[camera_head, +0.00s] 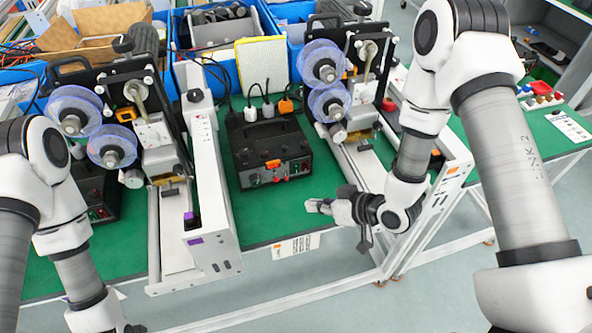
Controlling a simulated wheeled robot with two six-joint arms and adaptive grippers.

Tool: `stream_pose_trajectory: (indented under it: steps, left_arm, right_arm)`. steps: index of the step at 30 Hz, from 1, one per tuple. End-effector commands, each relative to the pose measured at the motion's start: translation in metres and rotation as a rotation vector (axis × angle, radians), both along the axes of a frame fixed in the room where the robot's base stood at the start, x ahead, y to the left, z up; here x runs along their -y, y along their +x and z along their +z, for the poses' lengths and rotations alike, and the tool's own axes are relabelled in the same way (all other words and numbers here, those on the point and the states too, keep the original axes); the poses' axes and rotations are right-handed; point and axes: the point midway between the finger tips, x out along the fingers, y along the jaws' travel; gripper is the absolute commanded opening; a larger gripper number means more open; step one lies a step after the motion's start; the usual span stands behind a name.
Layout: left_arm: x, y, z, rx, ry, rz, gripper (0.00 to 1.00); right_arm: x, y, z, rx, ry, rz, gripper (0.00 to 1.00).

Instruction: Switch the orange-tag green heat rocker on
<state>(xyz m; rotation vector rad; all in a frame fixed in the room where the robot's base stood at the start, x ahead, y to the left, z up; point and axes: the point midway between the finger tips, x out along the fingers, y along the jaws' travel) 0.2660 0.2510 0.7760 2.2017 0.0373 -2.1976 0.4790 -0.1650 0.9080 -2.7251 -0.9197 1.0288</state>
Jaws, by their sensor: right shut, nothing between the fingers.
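A black control box (268,150) stands on the green bench mat in the middle, with an orange tag (273,163) on its front top edge. Its front panel carries small red controls and others too small to tell apart; I cannot make out the green heat rocker or its position. My right gripper (314,206) is shut and empty. It appears in front and to the right of the box, near the bench's front edge, apart from the panel. My left arm comes in at the lower left, and its gripper fingers are not visible.
Coder machines with blue-violet reels (328,104) stand either side of the box, with a white rail (208,190) on its left. Another dark box (97,192) is partly hidden at left. Plugs and cables are behind. The mat before the box is clear.

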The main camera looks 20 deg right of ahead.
Motion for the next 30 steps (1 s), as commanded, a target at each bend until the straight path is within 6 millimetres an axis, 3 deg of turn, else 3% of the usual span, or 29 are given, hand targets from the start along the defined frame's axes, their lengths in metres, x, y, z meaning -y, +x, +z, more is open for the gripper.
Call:
stream_pose_trajectory:
  steps: [7, 21, 30]
  left_arm:
    - [0.000, 0.000, -0.002, 0.001, 0.000, 0.001, 0.51]
    - [0.000, 0.000, -0.011, 0.001, 0.000, 0.001, 0.51]
    - [0.000, 0.000, -0.011, 0.001, 0.000, 0.001, 0.51]
  right_arm:
    - [-0.001, 0.011, -0.003, 0.001, -0.001, 0.001, 0.00]
    - [-0.004, 0.076, -0.013, 0.001, -0.001, 0.001, 0.00]
    - [-0.004, 0.087, -0.014, -0.002, -0.001, 0.001, 0.00]
